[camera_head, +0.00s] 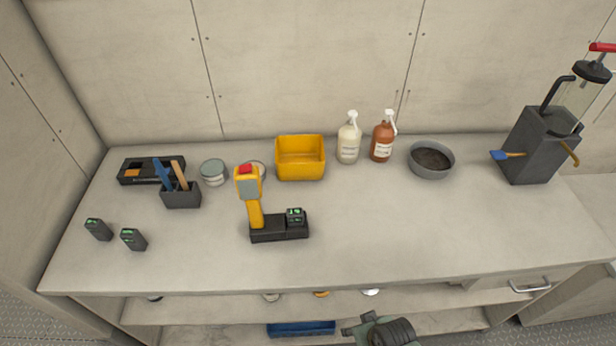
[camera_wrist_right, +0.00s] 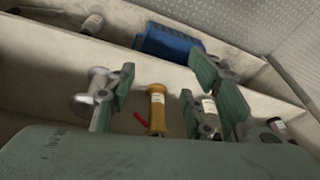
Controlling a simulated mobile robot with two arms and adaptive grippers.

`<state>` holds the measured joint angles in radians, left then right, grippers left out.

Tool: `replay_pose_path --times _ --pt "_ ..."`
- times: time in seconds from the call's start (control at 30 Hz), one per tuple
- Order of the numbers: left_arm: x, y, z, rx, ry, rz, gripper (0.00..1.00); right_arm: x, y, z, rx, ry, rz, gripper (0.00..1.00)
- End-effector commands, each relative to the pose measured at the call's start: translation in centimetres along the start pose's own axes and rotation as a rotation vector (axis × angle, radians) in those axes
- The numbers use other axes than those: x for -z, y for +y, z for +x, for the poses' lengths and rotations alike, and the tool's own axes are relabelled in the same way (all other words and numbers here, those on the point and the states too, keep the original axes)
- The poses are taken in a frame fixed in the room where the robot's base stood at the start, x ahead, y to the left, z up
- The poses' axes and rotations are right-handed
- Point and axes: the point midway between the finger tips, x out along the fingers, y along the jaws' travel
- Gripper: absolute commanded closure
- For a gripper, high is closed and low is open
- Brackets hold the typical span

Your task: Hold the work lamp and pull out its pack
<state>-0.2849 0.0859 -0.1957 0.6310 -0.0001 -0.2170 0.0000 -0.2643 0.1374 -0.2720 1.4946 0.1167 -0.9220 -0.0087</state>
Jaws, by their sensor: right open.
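The yellow work lamp (camera_head: 254,205) stands upright near the middle of the counter, with a red top and a grey face. At its foot is a wide black base (camera_head: 275,236). A small dark pack (camera_head: 295,215) with green marks sits on the right part of this base; how it is fixed cannot be seen. My right gripper (camera_wrist_right: 160,100) is open and empty in the right wrist view, with its green fingers spread. In the head view, part of my right arm shows at the bottom edge, in front of the counter and away from the lamp. My left gripper is not in view.
Two similar dark packs (camera_head: 98,229) (camera_head: 133,239) stand at the counter's left. Behind the lamp are a tool holder (camera_head: 181,197), a tin (camera_head: 213,173), a yellow bin (camera_head: 300,160), two bottles (camera_head: 348,142) (camera_head: 382,141) and a grey bowl (camera_head: 416,168).

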Motion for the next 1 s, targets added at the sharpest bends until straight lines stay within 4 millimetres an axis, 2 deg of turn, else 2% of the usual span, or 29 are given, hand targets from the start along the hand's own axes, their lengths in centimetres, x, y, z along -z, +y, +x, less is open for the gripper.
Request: replay_pose_path --times 0.03,0.1,0.2,0.33,0.5,0.57,0.8,1.0 --pt "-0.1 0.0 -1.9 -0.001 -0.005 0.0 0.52 2.9 -0.7 -4.0 0.012 0.026 -0.014 0.53" --pt "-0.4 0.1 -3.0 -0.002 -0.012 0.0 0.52 5.5 -1.6 -7.8 0.03 0.046 -0.03 0.53" --pt "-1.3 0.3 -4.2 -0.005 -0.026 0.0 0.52 8.1 -2.7 -12.4 0.05 0.069 -0.055 0.53" --pt "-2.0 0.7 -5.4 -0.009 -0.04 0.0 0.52 10.3 -3.9 -17.3 0.072 0.091 -0.083 0.53" --pt "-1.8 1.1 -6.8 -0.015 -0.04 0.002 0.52 13.5 -5.9 -22.8 0.111 0.129 -0.147 0.53" --pt "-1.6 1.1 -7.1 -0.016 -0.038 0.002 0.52 15.2 -7.0 -24.0 0.135 0.143 -0.19 0.53" --pt "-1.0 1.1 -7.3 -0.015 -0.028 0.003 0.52 21.3 -10.4 -24.5 0.21 0.17 -0.356 0.53" --pt "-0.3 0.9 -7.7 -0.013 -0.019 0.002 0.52 27.0 -11.4 -25.5 0.228 0.157 -0.519 0.53"
